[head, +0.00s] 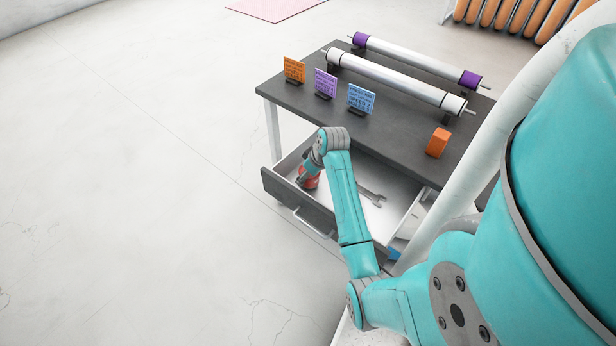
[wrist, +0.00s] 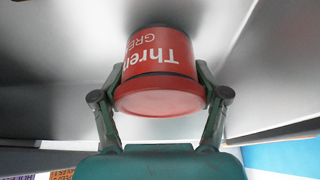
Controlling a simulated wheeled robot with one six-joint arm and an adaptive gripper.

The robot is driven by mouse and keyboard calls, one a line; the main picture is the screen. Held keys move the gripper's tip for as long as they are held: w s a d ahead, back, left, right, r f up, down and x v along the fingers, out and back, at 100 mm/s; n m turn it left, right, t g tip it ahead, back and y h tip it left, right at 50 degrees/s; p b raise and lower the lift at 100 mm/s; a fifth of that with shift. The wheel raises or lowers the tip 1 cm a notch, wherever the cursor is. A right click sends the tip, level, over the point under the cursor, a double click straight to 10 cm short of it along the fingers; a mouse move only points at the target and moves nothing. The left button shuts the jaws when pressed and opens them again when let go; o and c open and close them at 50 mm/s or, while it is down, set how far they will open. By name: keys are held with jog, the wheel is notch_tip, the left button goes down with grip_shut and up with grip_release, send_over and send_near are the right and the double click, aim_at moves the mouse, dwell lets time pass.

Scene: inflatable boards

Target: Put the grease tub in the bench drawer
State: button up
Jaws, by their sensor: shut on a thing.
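The grease tub (wrist: 160,70) is red with a dark band and white lettering. In the wrist view it sits between the two fingers of my gripper (wrist: 160,92), which is shut on it. In the head view the tub (head: 309,179) shows partly behind my wrist, inside the left part of the open bench drawer (head: 288,201). My gripper is mostly hidden there by my own arm. I cannot tell whether the tub touches the drawer floor. The drawer is pulled out from under the dark bench top and has a pale inside and a dark front with a handle.
A wrench (head: 372,196) lies in the drawer, right of the tub. On the bench top (head: 395,140) stand orange, purple and blue cards, an orange block (head: 437,142) and two long rollers (head: 395,82). The floor left of the bench is clear.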

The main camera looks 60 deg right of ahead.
jog(key=shift+f, duration=0.55)
jog(key=shift+f, duration=0.1)
jog(key=o, duration=1.4)
jog(key=shift+f, duration=0.1)
jog(key=shift+c, duration=0.2)
jog(key=v, duration=1.2)
jog(key=shift+s, duration=0.1)
